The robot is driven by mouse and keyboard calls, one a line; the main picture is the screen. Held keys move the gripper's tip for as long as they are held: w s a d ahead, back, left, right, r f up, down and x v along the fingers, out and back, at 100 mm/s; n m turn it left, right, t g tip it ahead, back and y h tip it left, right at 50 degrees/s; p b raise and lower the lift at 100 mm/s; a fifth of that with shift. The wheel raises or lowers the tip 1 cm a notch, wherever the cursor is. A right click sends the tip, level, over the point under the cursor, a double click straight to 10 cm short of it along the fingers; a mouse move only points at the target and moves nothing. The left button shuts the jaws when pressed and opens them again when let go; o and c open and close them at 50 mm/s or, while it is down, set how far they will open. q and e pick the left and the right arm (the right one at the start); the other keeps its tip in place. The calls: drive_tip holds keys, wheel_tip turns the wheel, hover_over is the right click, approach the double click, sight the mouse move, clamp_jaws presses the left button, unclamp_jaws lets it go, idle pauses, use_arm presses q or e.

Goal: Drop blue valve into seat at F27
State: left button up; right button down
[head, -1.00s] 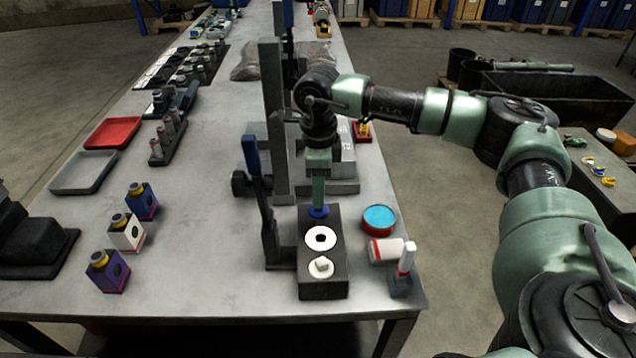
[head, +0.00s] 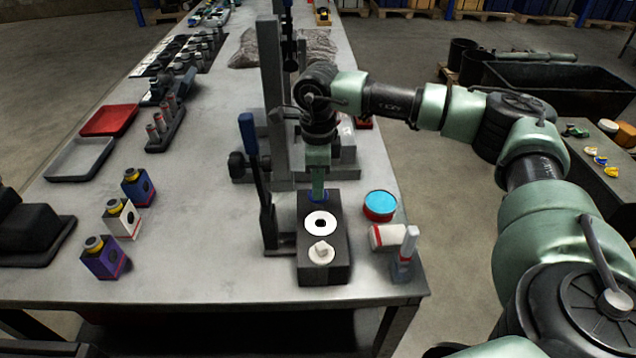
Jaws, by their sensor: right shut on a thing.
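My right gripper (head: 319,190) points straight down over the far end of a dark block (head: 324,273) near the table's front edge. It is shut on the blue valve (head: 318,196), of which only a small blue rim shows below the fingers. The block's top carries a white ring with a dark hole (head: 321,224) in the middle and a white piece (head: 321,253) at the near end. The seat under the blue valve is hidden by the gripper and valve. I cannot read an F27 label. My left gripper is not in view.
A press with a blue-handled lever (head: 249,138) stands just left of the block. Small boxes (head: 138,187) stand left; the table between is clear.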

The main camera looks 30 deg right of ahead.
drive_tip(key=shift+r, duration=0.2)
drive_tip(key=shift+r+p, duration=1.9)
drive_tip(key=shift+r, duration=0.95)
